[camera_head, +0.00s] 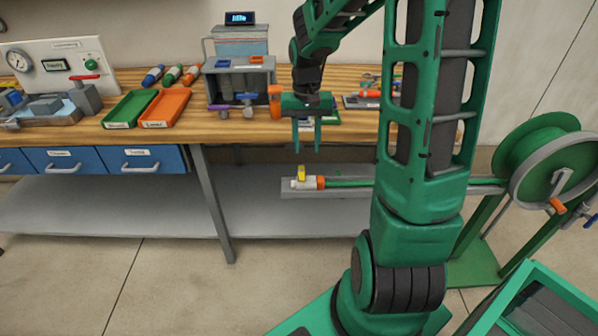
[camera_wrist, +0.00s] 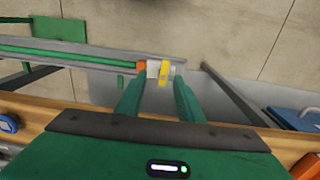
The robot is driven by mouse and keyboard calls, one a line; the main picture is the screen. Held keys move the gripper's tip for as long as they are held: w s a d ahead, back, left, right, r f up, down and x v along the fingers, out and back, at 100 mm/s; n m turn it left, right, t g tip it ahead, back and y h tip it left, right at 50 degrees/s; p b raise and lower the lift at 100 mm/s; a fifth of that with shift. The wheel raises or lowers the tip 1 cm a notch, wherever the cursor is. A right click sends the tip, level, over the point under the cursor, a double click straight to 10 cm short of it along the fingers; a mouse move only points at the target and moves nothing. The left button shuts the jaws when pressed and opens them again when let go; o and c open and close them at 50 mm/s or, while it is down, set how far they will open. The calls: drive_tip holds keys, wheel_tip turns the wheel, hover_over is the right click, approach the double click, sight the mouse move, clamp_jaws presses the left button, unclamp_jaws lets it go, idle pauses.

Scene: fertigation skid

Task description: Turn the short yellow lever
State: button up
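The short yellow lever (camera_head: 301,173) stands up on a small white valve body (camera_head: 305,184) with an orange collar (camera_head: 320,183), at the left end of a grey rail. In the wrist view the yellow lever (camera_wrist: 163,73) shows beyond and between the fingertips. My gripper (camera_head: 306,148) is above the lever in the head view, fingers pointing down, with a gap between fingertips and lever. The fingers are apart and nothing is between them.
The grey rail (camera_head: 290,194) carries a green hose (camera_head: 350,184) toward a green reel (camera_head: 545,155) at right. A wooden bench (camera_head: 230,133) stands behind, with green (camera_head: 130,108) and orange (camera_head: 166,108) trays. The space left of the valve is clear.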

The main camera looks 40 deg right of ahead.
sight(301, 177)
drive_tip(key=f, duration=0.4)
drive_tip(key=w+f, duration=0.1)
drive_tip(key=f, duration=0.6)
drive_tip(key=shift+w+a+f, duration=0.2)
drive_tip(key=shift+w+f, duration=0.1)
drive_tip(key=shift+f, duration=0.05)
drive_tip(key=shift+c, duration=0.3)
clamp_jaws()
